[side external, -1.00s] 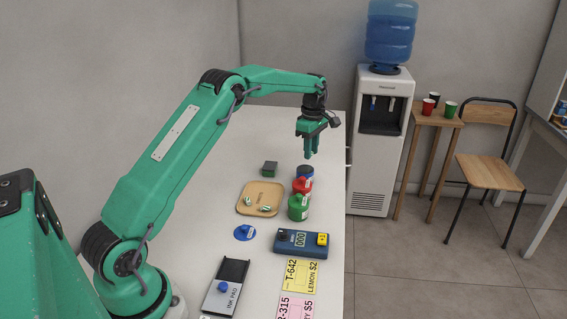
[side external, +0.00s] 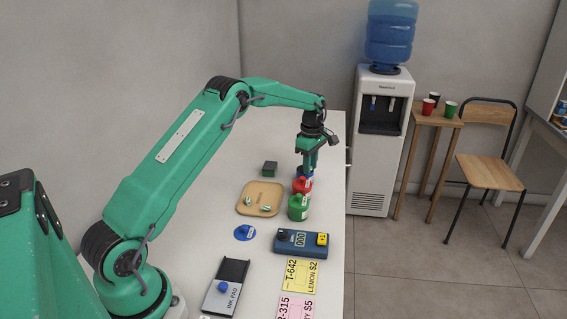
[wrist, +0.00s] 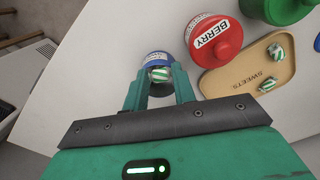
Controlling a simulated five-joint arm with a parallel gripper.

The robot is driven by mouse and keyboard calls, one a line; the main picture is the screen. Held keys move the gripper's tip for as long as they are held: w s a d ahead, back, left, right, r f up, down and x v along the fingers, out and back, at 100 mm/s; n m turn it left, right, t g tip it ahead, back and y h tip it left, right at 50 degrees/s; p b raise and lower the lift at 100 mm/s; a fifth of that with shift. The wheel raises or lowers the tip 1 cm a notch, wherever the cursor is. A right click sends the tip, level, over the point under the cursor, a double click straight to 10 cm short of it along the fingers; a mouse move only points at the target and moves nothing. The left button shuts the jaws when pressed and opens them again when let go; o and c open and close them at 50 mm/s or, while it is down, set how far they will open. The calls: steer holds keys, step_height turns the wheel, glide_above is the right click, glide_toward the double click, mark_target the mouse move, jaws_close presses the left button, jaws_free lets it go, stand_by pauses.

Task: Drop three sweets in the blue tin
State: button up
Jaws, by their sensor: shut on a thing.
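The blue tin (wrist: 149,60) stands at the far end of a row of tins, under my gripper (side external: 306,169). My gripper (wrist: 159,82) points down, its fingers closed on a green-and-white striped sweet (wrist: 158,74). The sweet is over the tin's mouth in the wrist view; whether it is inside the rim, I cannot tell. The tin's inside is mostly hidden. A tan tray (side external: 244,209) marked SWEETS holds more striped sweets.
A red tin (wrist: 214,38) labelled BERRY stands close beside the blue one, then a green tin (side external: 298,208). A blue counter device (side external: 302,242) and an ink pad (side external: 227,286) lie nearer. The counter's right edge is close.

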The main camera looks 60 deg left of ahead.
steer(key=o, duration=1)
steer(key=shift+r, duration=0.15)
step_height(320, 180, up, 7)
steer(key=shift+r, duration=0.3)
